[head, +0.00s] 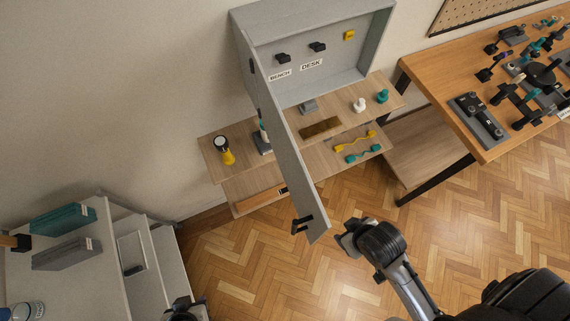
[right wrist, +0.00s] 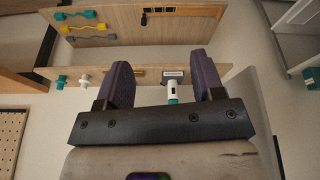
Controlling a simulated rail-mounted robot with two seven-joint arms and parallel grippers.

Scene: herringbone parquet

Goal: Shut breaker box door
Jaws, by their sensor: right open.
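The grey breaker box (head: 310,12) is on the wall at the top of the head view. Inside are two black switches (head: 317,47), a yellow one (head: 349,35), and labels reading BENCH and DESK. Its door (head: 290,165) stands wide open, swung toward me, with a black handle (head: 303,224) near its free end. A grey panel, apparently the door (right wrist: 270,110), shows at the right of the right wrist view. My right gripper (head: 347,238) is just right of the door's free end, apparently apart from it. Its fingers (right wrist: 160,75) are open and empty. My left gripper (head: 184,312) is partly cut off at the bottom edge.
A workbench (head: 480,140) with tools stands right. A pale cabinet (head: 95,280) with teal and grey boxes stands left. Parquet floor (head: 260,275) is clear.

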